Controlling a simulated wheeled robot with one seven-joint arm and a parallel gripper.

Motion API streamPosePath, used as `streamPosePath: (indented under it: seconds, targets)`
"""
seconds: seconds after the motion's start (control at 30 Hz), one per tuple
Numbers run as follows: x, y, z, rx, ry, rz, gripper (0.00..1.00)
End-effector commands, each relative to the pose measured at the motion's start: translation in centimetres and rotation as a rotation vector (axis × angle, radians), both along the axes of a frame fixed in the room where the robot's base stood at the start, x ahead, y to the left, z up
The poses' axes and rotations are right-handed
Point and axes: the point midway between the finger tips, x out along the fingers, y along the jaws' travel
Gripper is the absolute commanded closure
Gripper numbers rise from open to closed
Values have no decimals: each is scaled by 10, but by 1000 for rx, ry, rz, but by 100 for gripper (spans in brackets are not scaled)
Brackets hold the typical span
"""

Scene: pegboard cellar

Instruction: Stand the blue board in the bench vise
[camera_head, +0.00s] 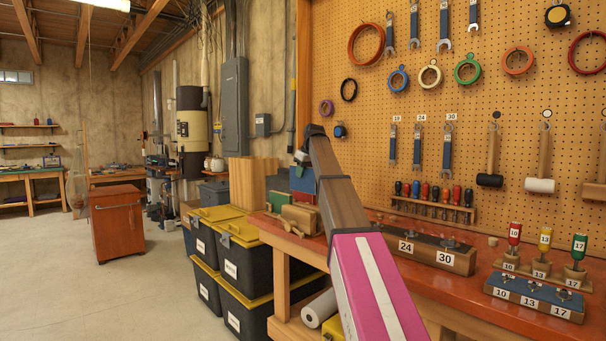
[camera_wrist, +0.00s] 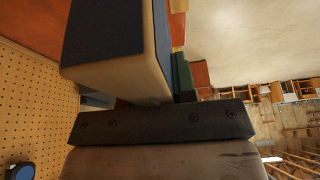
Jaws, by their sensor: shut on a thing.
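The blue board (camera_head: 303,181) is a small block with a dark blue face and pale wood edges. It hangs below my gripper (camera_head: 302,159), which is shut on it, at the far end of the bench. In the wrist view the board (camera_wrist: 105,30) fills the upper left, next to a dark bolted part of my gripper (camera_wrist: 160,125); the fingertips are mostly hidden. A tan wooden block that looks like the bench vise (camera_head: 300,219) stands on the bench below the board. I cannot tell whether the board touches it or is between jaws.
Green pieces (camera_head: 279,201) stand beside the vise. Numbered wooden blocks (camera_head: 430,251) and screwdrivers (camera_head: 514,240) sit along the bench (camera_head: 385,275). The pegboard (camera_head: 350,115) with hanging tools rises behind. Black bins with yellow lids (camera_head: 240,262) stand left of the bench; open floor lies further left.

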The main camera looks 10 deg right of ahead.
Motion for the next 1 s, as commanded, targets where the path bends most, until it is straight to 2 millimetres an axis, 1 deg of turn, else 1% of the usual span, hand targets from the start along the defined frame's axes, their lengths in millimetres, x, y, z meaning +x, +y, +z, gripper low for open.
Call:
streamPosePath:
  seconds: [0.17,0.4,0.6,1.0]
  targets:
    - [-1,0,-14,0,0,0,100]
    - [-1,0,-38,0,0,0,100]
    - [0,0,-51,-1,-1,0,100]
    - [0,0,-54,-1,-1,0,100]
